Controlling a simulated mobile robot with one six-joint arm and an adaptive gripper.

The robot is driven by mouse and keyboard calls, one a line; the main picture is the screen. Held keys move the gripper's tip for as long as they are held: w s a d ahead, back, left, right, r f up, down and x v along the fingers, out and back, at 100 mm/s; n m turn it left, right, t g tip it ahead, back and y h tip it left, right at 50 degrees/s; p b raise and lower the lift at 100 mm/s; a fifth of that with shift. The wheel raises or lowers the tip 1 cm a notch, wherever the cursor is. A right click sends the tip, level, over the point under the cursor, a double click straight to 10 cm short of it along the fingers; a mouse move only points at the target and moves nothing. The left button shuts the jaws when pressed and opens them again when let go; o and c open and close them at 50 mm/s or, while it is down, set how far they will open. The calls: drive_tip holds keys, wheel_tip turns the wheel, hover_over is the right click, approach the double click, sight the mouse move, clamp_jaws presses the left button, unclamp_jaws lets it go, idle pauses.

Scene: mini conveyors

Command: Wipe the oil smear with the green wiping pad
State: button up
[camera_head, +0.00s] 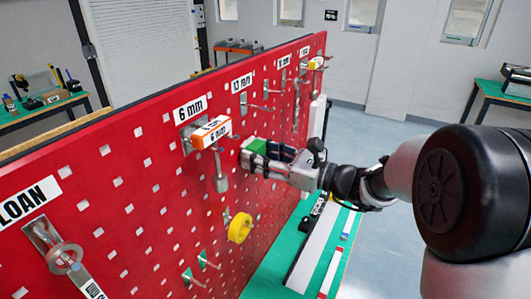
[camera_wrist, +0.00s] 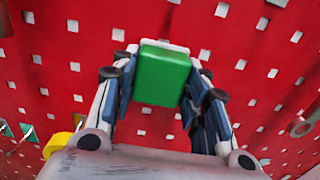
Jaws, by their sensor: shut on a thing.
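The green wiping pad (camera_wrist: 163,75) is held between the two fingers of my gripper (camera_wrist: 160,95), close in front of the red pegboard. In the head view the pad (camera_head: 257,147) shows as a small green block at the tip of my gripper (camera_head: 262,158), close to the board. A pale edge shows along the pad's far side in the wrist view; whether it touches the board I cannot tell. I cannot make out the oil smear in either view.
More hooks and tools hang further along. A green bench (camera_head: 268,277) runs under the board. Open floor lies to the right.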

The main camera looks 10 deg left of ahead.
drive_tip(key=shift+s+a+b, duration=0.1)
drive_tip(key=shift+s+a, duration=0.15)
drive_tip(key=shift+s, duration=0.4)
drive_tip(key=shift+s+a+b, duration=0.1)
drive_tip(key=shift+s+a, duration=0.1)
drive_tip(key=shift+s, duration=0.4)
drive_tip(key=shift+s+a+b, duration=0.1)
drive_tip(key=shift+s+a, duration=0.15)
drive_tip(key=shift+s, duration=0.4)
drive_tip(key=shift+r, duration=0.15)
drive_tip(key=w, duration=0.2)
drive_tip(key=w+d+p, duration=0.1)
drive_tip(key=w, duration=0.1)
drive_tip(key=w+d+p, duration=0.1)
drive_tip(key=w, duration=0.1)
drive_tip(key=shift+s+a+b, duration=0.2)
drive_tip(key=shift+s+a, duration=0.1)
drive_tip(key=shift+s, duration=0.7)
drive_tip(key=shift+s+a+b, duration=0.15)
drive_tip(key=shift+s+a, duration=0.2)
drive_tip(key=shift+s, duration=0.65)
drive_tip(key=shift+s+a+b, duration=0.2)
drive_tip(key=shift+s+a, duration=0.1)
drive_tip(key=shift+s, duration=0.7)
drive_tip(key=v, duration=0.6)
drive_tip(key=shift+d, duration=0.1)
